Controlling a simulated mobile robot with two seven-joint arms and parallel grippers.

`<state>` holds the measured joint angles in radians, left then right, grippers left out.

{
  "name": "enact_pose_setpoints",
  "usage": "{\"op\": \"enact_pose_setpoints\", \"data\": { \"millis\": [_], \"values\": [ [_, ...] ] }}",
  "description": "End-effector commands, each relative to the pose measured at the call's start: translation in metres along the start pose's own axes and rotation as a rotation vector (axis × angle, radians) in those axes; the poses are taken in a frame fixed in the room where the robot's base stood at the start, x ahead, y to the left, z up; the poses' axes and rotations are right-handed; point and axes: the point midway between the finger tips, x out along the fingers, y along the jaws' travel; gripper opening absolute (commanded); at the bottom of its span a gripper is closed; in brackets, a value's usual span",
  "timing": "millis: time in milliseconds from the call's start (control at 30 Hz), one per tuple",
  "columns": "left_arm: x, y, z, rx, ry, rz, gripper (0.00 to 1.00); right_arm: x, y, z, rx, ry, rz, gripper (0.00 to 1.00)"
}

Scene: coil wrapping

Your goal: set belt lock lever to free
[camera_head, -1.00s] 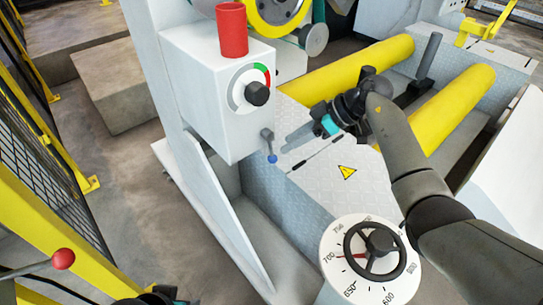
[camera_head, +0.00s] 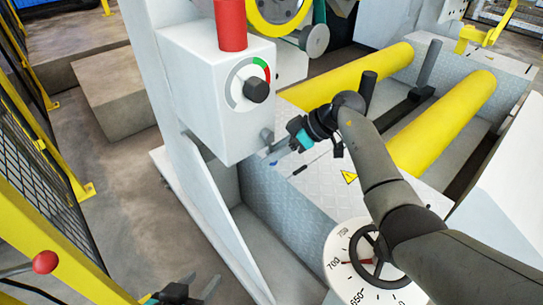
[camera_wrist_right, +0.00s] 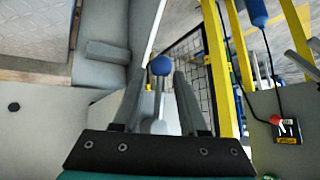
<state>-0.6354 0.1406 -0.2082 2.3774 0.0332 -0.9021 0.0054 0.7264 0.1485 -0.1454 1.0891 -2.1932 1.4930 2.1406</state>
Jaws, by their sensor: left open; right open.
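The belt lock lever (camera_head: 267,136) is a short grey lever with a blue ball, on the side of the white control box (camera_head: 205,110). In the head view its ball is partly hidden by my right gripper (camera_head: 276,151). In the right wrist view the blue ball (camera_wrist_right: 161,66) and its stem show between the two open fingers. The fingers stand on either side; contact with the lever cannot be made out. My left gripper (camera_head: 185,293) is open at the bottom edge of the head view, away from the lever.
A black knob (camera_head: 256,89) with a green and red scale and a red cylinder (camera_head: 230,25) are on the box. A numbered dial with a black handwheel (camera_head: 375,255) stands below my right arm. Yellow rollers (camera_head: 445,120) lie behind.

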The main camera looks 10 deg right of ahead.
Motion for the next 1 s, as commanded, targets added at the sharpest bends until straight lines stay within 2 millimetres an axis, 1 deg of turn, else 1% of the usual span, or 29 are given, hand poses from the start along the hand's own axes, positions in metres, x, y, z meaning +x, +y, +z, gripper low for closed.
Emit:
{"op": "enact_pose_setpoints", "data": {
  "millis": [167, 467, 833, 1000],
  "values": [
    [0.0025, 0.0032, -0.0018, -0.001, 0.031, 0.009, 0.50, 0.0033, 0.0000, -0.0002, 0.000, 0.000, 0.000, 0.42],
    [0.0026, 0.0036, -0.0025, -0.001, 0.035, 0.010, 0.50, 0.0035, -0.0001, -0.0003, 0.000, 0.000, 0.000, 0.41],
    [0.0026, 0.0035, -0.0023, -0.001, 0.034, 0.010, 0.50, 0.0035, -0.0001, 0.0004, 0.001, -0.001, -0.001, 0.00],
    [0.0027, 0.0035, -0.0021, -0.002, 0.034, 0.010, 0.50, 0.0039, -0.0003, 0.0022, 0.002, -0.005, -0.002, 0.00]
  ]
}}
